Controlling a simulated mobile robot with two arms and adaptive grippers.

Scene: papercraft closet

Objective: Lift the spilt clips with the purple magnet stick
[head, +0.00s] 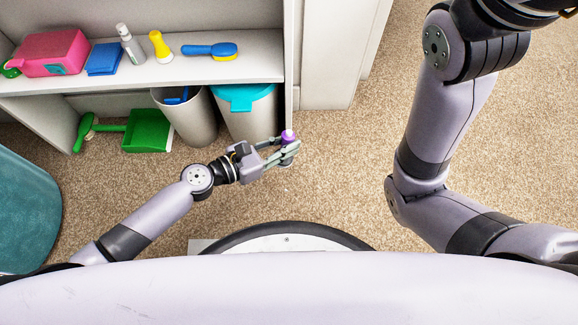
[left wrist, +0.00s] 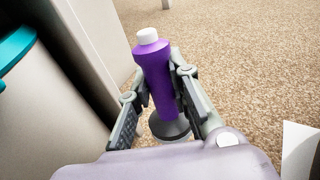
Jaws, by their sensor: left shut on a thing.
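The purple magnet stick (head: 288,136) has a white top and sits in my left gripper (head: 286,150), just right of the closet's side panel. In the left wrist view the stick (left wrist: 156,68) is slightly tilted, with a dark flared base low between the fingers. My left gripper (left wrist: 160,88) is shut on its purple body. The floor below the stick is hidden by the gripper. I see no spilt clips in either view. My right arm rises along the right side of the head view, and its gripper is out of view.
A shelf (head: 150,74) holds a pink box (head: 50,52), a blue cloth (head: 103,58), bottles and a blue brush (head: 210,50). Below stand a green dustpan (head: 147,130), a grey bin (head: 190,115) and a teal-lidded bin (head: 250,115). Carpet (head: 335,175) is clear to the right.

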